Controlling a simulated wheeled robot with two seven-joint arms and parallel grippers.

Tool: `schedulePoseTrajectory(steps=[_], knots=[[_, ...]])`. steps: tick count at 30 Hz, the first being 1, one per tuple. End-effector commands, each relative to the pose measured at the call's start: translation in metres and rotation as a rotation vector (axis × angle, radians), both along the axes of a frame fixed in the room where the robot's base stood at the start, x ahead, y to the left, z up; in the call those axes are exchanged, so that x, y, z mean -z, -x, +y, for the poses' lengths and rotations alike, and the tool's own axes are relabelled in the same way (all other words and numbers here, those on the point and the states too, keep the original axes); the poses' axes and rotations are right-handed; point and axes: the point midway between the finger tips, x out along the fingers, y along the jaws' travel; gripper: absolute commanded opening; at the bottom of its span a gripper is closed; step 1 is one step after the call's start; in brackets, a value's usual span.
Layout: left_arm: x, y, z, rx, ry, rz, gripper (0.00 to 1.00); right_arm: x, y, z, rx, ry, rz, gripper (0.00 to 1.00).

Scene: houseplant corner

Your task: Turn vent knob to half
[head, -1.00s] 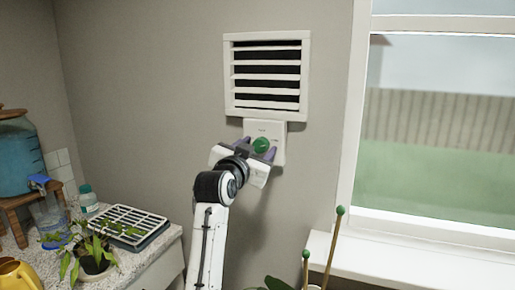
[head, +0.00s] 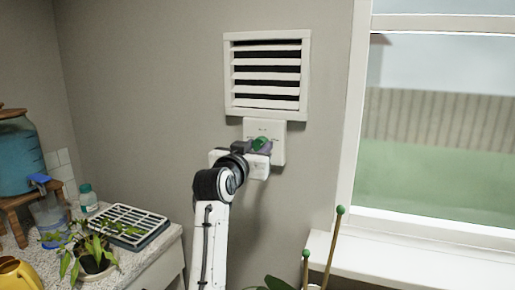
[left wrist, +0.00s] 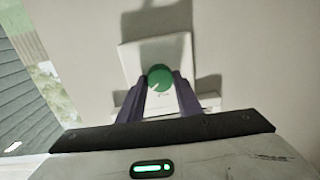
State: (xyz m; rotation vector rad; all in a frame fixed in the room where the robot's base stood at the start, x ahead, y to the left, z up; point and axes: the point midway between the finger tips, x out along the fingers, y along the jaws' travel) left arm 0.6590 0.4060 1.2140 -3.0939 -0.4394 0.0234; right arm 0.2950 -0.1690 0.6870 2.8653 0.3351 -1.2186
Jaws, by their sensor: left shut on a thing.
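The green vent knob (head: 260,143) sits on a white wall plate (head: 279,129) just below the vent. My left gripper (head: 258,147) is at the plate with its fingers closed on the knob. In the left wrist view the round green knob (left wrist: 160,76) shows between the two dark purple fingers (left wrist: 164,92), one on each side. A light pointer mark is faintly visible on the knob; the plate's labels are too small to read. The louvred vent (head: 267,75) has white slats with dark gaps between them. My right gripper is not in view.
A window with a white sill (head: 420,262) is to the right. Green-tipped stakes (head: 334,240) rise at the lower right. A counter at the left holds a potted plant (head: 92,255), a draining tray (head: 128,226) and a blue dispenser (head: 20,155).

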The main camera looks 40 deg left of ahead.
Motion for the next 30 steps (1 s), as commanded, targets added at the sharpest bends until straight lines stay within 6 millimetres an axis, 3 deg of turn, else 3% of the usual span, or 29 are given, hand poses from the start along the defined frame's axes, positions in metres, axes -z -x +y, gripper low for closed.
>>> schedulePoseTrajectory(steps=[18, 30], knots=[[-0.0005, 0.0001, 0.0004, 0.001, 0.569, -0.136, 0.09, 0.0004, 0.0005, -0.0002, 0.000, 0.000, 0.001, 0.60], [-0.0006, 0.0004, 0.0017, 0.000, 0.836, -0.201, 0.09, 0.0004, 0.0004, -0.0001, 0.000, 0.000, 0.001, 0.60]])
